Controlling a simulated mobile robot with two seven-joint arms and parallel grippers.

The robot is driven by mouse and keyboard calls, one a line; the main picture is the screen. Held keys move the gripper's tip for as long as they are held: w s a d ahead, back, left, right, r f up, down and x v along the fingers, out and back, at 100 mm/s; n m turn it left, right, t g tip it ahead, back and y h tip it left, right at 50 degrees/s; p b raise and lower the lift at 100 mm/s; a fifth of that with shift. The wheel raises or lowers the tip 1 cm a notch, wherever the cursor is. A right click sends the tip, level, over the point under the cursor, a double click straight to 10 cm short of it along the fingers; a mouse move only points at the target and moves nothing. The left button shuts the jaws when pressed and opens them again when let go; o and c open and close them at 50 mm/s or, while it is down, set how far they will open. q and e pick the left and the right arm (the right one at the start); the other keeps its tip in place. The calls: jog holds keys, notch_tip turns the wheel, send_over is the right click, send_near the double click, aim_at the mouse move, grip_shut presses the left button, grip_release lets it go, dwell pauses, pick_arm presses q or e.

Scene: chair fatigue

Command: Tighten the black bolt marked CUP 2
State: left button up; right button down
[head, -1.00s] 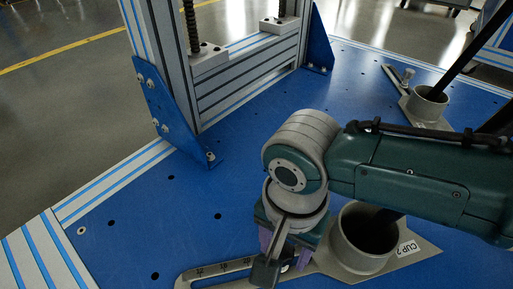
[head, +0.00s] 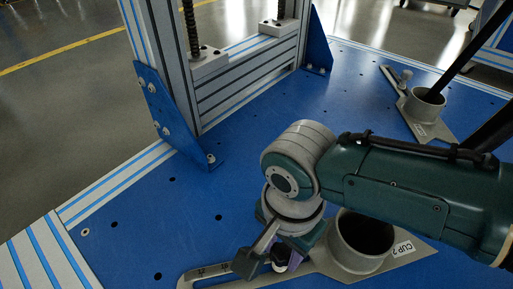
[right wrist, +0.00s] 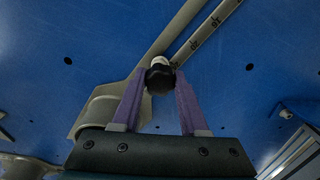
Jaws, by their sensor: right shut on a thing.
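The CUP 2 fixture (head: 400,262) is a flat grey plate on the blue table, with a round cup (head: 342,247), a white CUP 2 label (head: 404,247) and a slotted scale arm. The black bolt (right wrist: 159,80) has a knob head and sits at the scale slot. My right gripper (right wrist: 160,76) points down over it, with its purple fingers shut on the knob from both sides. In the head view the right gripper (head: 279,262) shows beside the cup, and my wrist hides most of the bolt. My left gripper is not in view.
A second grey cup fixture (head: 427,105) with its own knob (head: 407,75) stands at the upper right. An upright frame with a blue bracket (head: 160,115) rises at the left. The blue table (head: 240,165) between them is clear, with small holes.

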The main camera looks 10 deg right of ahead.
jog(key=shift+m, duration=0.7)
jog(key=shift+s+r+m+p, duration=0.1)
jog(key=shift+r+m+p, duration=0.05)
jog(key=shift+m+p, duration=0.5)
jog(key=shift+m, duration=1.25)
jog(key=shift+m, duration=0.3)
